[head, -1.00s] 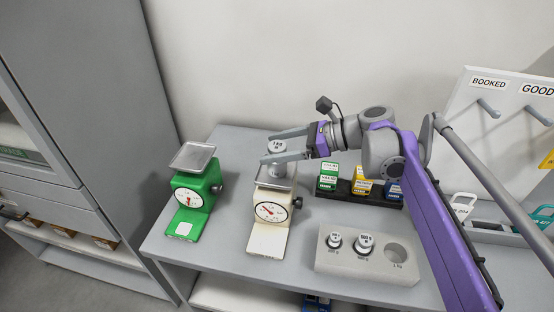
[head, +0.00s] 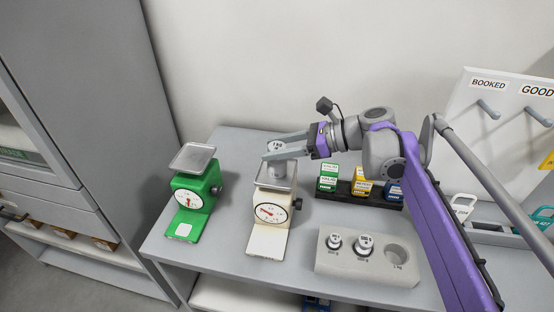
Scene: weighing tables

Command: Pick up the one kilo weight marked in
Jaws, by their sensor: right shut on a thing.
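The one kilo weight (head: 277,148), a grey cylinder with a label on top, stands on or just above the pan of the cream scale (head: 266,226). My right gripper (head: 276,151) is shut on the weight from the right, with its fingers on either side. The fingers hide part of the weight's body, and I cannot tell whether it touches the pan. The cream scale's dial (head: 270,213) faces front. The weight block (head: 340,266) has an empty round socket (head: 397,254) at its right. My left gripper is not in view.
A green scale (head: 191,205) with an empty pan stands at left. Two smaller weights (head: 364,243) sit in the block. Green, yellow and blue boxes (head: 361,187) stand in a black tray behind it. A pegboard marked BOOKED and GOOD (head: 507,104) is at right.

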